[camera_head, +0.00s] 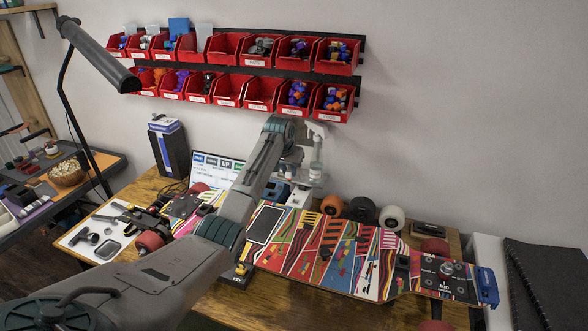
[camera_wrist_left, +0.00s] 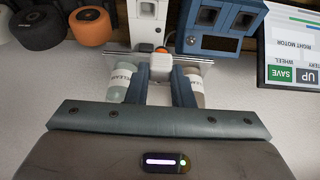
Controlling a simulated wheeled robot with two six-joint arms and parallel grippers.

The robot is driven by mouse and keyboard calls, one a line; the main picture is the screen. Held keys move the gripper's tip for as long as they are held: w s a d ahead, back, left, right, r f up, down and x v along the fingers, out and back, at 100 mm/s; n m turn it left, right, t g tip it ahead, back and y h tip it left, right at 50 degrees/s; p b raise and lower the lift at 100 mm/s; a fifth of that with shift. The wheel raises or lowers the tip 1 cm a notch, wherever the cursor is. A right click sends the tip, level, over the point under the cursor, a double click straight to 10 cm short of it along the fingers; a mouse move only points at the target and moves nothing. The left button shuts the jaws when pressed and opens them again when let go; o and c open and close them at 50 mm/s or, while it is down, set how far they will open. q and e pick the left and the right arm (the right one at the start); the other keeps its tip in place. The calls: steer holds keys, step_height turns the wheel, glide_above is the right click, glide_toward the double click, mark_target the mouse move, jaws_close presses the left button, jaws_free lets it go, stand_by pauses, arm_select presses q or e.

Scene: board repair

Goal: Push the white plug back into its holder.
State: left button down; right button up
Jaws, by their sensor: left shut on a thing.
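A small white plug (camera_wrist_left: 160,66) shows in the left wrist view between the tips of my left gripper (camera_wrist_left: 160,78). The gripper's two blue-grey fingers are shut on it. Just beyond the plug is a white unit (camera_wrist_left: 147,24) with a dark round opening, which looks like the holder. A bit of orange and a small dark part show between plug and unit. I cannot tell how far the plug is seated. In the head view my wrist hides the plug and fingertips. My right gripper is in neither view.
A blue unit (camera_wrist_left: 214,42) stands beside the white one, and a screen (camera_wrist_left: 290,45) is at the right. Bottles labelled CLEAN (camera_wrist_left: 125,78) are close around the fingers. A colourful skateboard deck (camera_head: 340,250) and several wheels (camera_head: 362,209) lie on the bench. Red bins (camera_head: 262,94) hang behind.

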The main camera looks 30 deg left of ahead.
arm_select(q)
steer(key=s+a+p, duration=0.1)
steer(key=s+a, duration=0.1)
steer(key=a, duration=0.4)
steer(key=shift+a, duration=0.35)
steer(key=shift+f, duration=0.1)
steer(key=shift+d+f+b, duration=0.1)
steer(key=shift+f+b, duration=0.7)
steer(key=shift+f, duration=1.85)
steer(key=shift+f, duration=0.75)
